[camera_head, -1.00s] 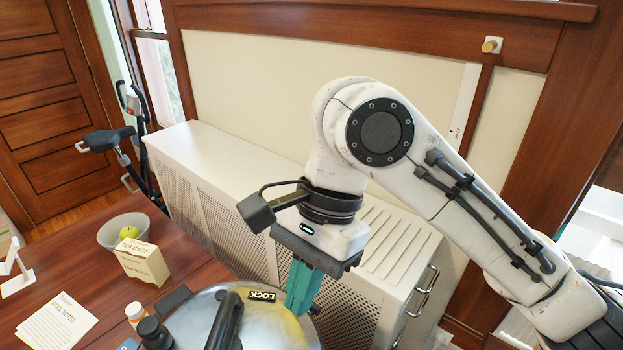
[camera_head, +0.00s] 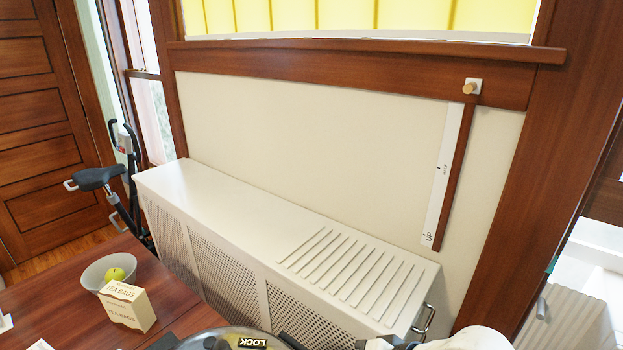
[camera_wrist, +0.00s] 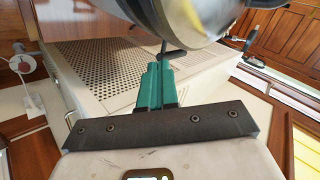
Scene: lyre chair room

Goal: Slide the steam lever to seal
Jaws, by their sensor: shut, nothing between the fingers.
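Only the top of the metal pot (camera_head: 228,334) shows at the bottom edge of the head view, with a LOCK label (camera_head: 253,342) on its lid. In the wrist view the pot's shiny rounded side (camera_wrist: 178,18) fills the top middle. My gripper (camera_wrist: 157,68) has teal fingers, shut together and empty, pointing toward the pot's side. A small dark piece (camera_wrist: 172,53) sticks out just beyond the fingertips. I cannot tell whether it is the steam lever or whether the fingers touch it. The steam lever is not clearly seen in either view.
A white radiator cover (camera_head: 225,205) with a slatted top stands behind the wooden table (camera_head: 60,290). A tea bags box (camera_head: 127,305) and a bowl (camera_head: 92,275) with a green fruit stand left of the pot. An exercise bike (camera_head: 100,178) is at far left.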

